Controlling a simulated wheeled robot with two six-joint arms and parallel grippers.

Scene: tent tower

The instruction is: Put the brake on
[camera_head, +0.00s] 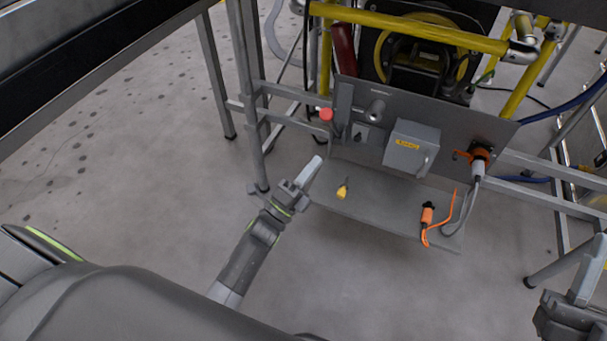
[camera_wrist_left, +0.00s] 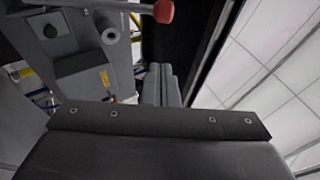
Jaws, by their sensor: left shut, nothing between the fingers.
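A lever with a red ball knob (camera_head: 326,114) sits at the left end of a grey upright panel (camera_head: 455,120). I take it to be the brake lever, though no label shows. The red knob also shows at the top of the left wrist view (camera_wrist_left: 163,11), with its shaft running left. My left gripper (camera_head: 313,168) is shut and empty, below and slightly left of the knob, apart from it. Its closed fingers show in the left wrist view (camera_wrist_left: 161,84). My right gripper (camera_head: 590,270) is partly in view at the lower right edge; its jaw opening cannot be made out.
A grey box with a yellow label (camera_head: 411,147) and a grey cylinder (camera_head: 376,110) are on the panel. A yellow-tagged item (camera_head: 342,190) and an orange connector (camera_head: 428,214) lie on the shelf (camera_head: 375,200). A metal frame leg (camera_head: 246,100) stands left of the knob. Open floor lies in front.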

